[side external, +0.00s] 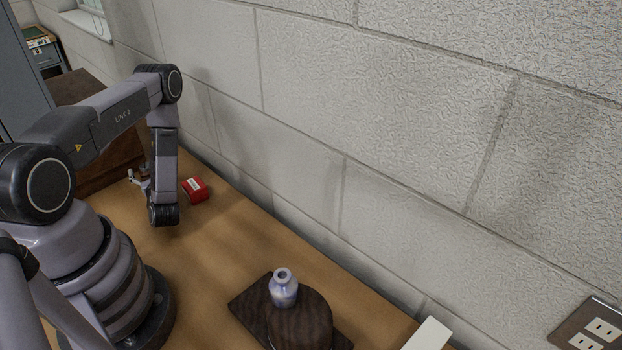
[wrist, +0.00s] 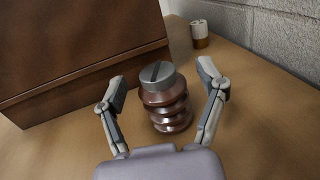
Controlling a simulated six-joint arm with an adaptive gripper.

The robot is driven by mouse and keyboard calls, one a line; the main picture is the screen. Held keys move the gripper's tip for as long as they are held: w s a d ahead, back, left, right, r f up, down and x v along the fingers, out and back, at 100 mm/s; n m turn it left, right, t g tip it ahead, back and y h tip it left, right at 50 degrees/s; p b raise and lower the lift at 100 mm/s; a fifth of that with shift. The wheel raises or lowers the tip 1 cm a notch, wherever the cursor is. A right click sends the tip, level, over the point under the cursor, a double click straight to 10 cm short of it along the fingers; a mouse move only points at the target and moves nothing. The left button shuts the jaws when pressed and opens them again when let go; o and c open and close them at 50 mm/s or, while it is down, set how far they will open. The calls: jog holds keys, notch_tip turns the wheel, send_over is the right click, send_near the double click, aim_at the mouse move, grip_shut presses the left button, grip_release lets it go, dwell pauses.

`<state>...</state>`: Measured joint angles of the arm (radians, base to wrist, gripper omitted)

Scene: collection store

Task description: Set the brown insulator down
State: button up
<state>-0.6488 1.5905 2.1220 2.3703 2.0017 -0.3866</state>
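The brown insulator (wrist: 170,108) is a ribbed, glossy brown piece with a grey slotted cap, in the middle of the wrist view. It appears to stand upright on the tan table, though its base contact is hard to make out. My gripper (wrist: 166,86) is open, with one finger on each side of the insulator and a visible gap on both sides. In the side external view my gripper (side external: 139,177) is low over the table by the dark wooden cabinet, partly behind my own arm. The insulator cannot be made out clearly there.
The brown wooden cabinet (wrist: 80,50) stands close on the left. A small white-and-brown cylinder (wrist: 200,33) stands farther back near the wall. A red box (side external: 196,189) lies right of my arm. The table between is clear.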

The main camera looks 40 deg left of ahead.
aim_at(147, 169)
jog(key=shift+r, duration=0.15)
jog(key=shift+d, duration=0.3)
jog(key=v, duration=0.6)
jog(key=shift+s+d, duration=0.15)
jog(key=shift+d+r, duration=0.1)
jog(key=shift+r, duration=0.15)
notch_tip(147, 169, up, 24)
jog(key=d+n+g+h, duration=0.2)
jog(key=n+g, duration=1.1)
jog(key=n, duration=0.1)
jog(key=s+d+r+n+t+h, duration=0.2)
jog(key=d+r+t+h, duration=0.2)
jog(key=d, duration=0.4)
jog(key=s+d+r+n+t+h, duration=0.2)
jog(key=d+r+t+h, duration=0.3)
jog(key=d, duration=0.3)
jog(key=s+d+r+n+t+h, duration=0.2)
jog(key=d+r+t+h, duration=0.2)
jog(key=d, duration=0.4)
jog(key=t+h, duration=0.1)
jog(key=h, duration=0.1)
jog(key=shift+r+n+t+h, duration=0.25)
jog(key=shift+n+t+h, duration=0.05)
